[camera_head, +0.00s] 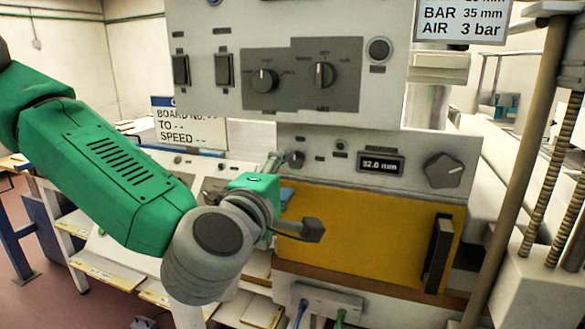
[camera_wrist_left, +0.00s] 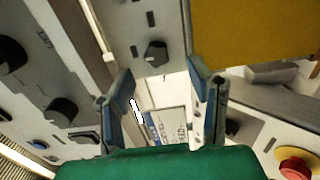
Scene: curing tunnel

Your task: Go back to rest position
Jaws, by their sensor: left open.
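My left arm, green with grey joints, comes in from the left in the head view. My left gripper (camera_head: 276,168) is in front of the machine's lower panel, by a small knob (camera_head: 296,159) left of the display. Its fingers are partly hidden by the wrist. In the left wrist view my left gripper (camera_wrist_left: 162,80) has its two blue-padded fingers spread apart with nothing between them. A dark knob (camera_wrist_left: 156,54) on a grey panel shows beyond the fingertips, and I see no contact with it. My right gripper is not in view.
The control panel has two rotary switches (camera_head: 325,75), a display (camera_head: 380,163) and a large knob (camera_head: 444,170). A yellow door (camera_head: 360,230) with a dark handle is below. A post (camera_head: 535,130) stands at right. A red button (camera_wrist_left: 294,168) shows in the wrist view.

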